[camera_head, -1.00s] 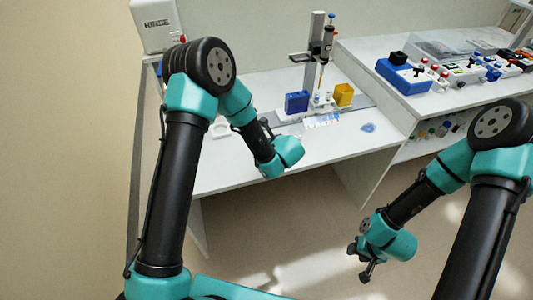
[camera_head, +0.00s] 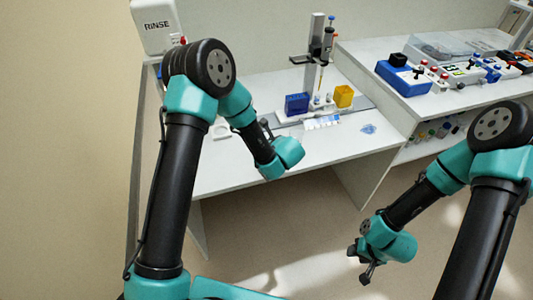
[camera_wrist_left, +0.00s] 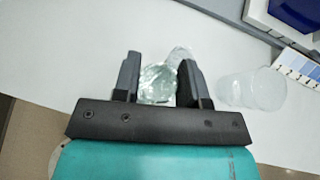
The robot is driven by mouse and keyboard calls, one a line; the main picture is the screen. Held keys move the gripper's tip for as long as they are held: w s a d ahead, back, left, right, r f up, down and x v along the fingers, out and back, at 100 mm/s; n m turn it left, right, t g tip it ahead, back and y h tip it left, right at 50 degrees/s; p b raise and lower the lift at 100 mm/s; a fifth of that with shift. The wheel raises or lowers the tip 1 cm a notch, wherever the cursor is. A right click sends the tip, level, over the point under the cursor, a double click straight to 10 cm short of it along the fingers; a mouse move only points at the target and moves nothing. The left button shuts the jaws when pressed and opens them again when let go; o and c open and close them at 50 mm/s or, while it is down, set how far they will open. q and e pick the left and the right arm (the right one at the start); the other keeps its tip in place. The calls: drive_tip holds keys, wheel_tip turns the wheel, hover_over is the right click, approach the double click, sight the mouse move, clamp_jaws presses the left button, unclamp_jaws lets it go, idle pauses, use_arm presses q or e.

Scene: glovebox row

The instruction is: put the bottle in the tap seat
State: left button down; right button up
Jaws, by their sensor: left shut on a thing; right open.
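A clear, glass-like piece (camera_wrist_left: 158,84), seemingly the bottle, sits between the fingers of my left gripper (camera_wrist_left: 158,66) in the left wrist view. The gripper is shut on it, above or at the white worktop. Another clear part shows just beyond it; I cannot tell whether it is the same piece. In the head view the left fingers and the bottle are hidden behind my left arm's end. My right gripper (camera_head: 359,262) is open and empty, out in front of the bench over the floor. I cannot make out the tap seat with certainty.
A white box labelled RINSE (camera_head: 156,25) is at the upper left. A stand (camera_head: 315,55) with blue (camera_head: 297,103) and yellow (camera_head: 343,96) containers stands at the back. A clear cylinder (camera_wrist_left: 252,90) is right of the left gripper. The front worktop has free room.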

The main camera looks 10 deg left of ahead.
use_arm(q)
drive_tip(key=shift+s, duration=0.1)
drive_tip(key=s+d+r, duration=0.2)
drive_tip(key=s, duration=0.5)
drive_tip(key=s+d+r, duration=0.2)
drive_tip(key=s+r, duration=0.1)
drive_tip(key=s, duration=0.5)
drive_tip(key=shift+s, duration=0.25)
drive_tip(key=w+a+r+m+t+h, duration=0.1)
drive_tip(key=w+a+r+m+h, duration=0.1)
drive_tip(key=w+a+r, duration=0.1)
drive_tip(key=w+a+r+m+t+h, duration=0.1)
drive_tip(key=w+a+r+m+h, duration=0.1)
drive_tip(key=w+a, duration=0.4)
drive_tip(key=shift+w+r+m, duration=0.5)
drive_tip(key=shift+w+r, duration=0.25)
drive_tip(key=shift+w, duration=0.45)
drive_tip(key=shift+d, duration=0.1)
